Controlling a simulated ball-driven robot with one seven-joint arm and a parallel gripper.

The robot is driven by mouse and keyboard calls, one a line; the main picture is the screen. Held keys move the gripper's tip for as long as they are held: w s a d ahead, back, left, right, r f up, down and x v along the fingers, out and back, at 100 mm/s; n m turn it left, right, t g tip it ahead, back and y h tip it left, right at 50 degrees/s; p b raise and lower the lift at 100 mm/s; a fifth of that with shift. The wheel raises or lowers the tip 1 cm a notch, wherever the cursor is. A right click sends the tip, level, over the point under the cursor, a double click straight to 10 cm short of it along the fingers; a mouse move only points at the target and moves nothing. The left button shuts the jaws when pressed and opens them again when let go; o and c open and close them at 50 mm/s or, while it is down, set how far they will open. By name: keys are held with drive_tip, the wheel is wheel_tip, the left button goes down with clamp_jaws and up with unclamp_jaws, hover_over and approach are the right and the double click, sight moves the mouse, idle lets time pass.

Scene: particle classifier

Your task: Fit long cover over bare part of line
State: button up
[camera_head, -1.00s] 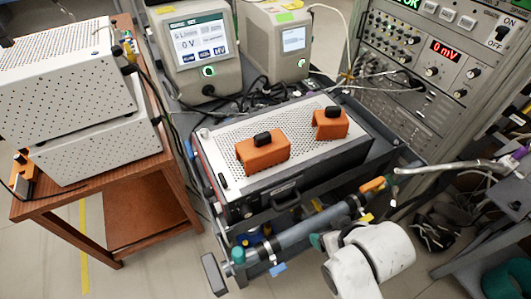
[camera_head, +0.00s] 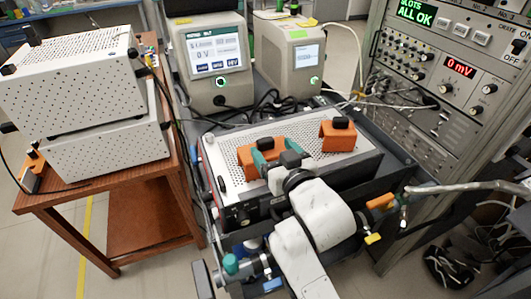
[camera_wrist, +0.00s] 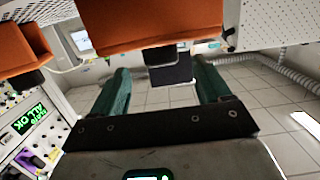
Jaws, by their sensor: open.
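The long orange cover (camera_head: 245,157) lies on the perforated top of the instrument box, partly hidden by my gripper. My gripper (camera_head: 277,153), with green fingers, is open at the cover. In the wrist view, the cover (camera_wrist: 150,22) fills the top, and its black knob (camera_wrist: 170,68) shows between the open fingers of my gripper (camera_wrist: 162,70), with gaps on both sides. A shorter orange cover (camera_head: 338,136) sits to the right. The line in front of the box is largely hidden by my arm; its teal end (camera_head: 231,264) shows at lower left.
The perforated box (camera_head: 352,160) carries both covers. Two screen units (camera_head: 213,60) stand behind it. A wooden cart (camera_head: 150,215) with white boxes is at left, and a rack (camera_head: 430,120) at right. A silver hose (camera_head: 470,187) runs at right.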

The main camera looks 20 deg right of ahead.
sight(267, 142)
drive_tip(key=w, duration=0.5)
drive_tip(key=shift+a+f+p, duration=0.1)
drive_tip(key=shift+f+p, duration=0.15)
drive_tip(key=shift+p, duration=0.15)
drive_tip(key=c, duration=1.2)
drive_tip(key=shift+o, duration=0.2)
drive_tip(key=shift+r, duration=0.1)
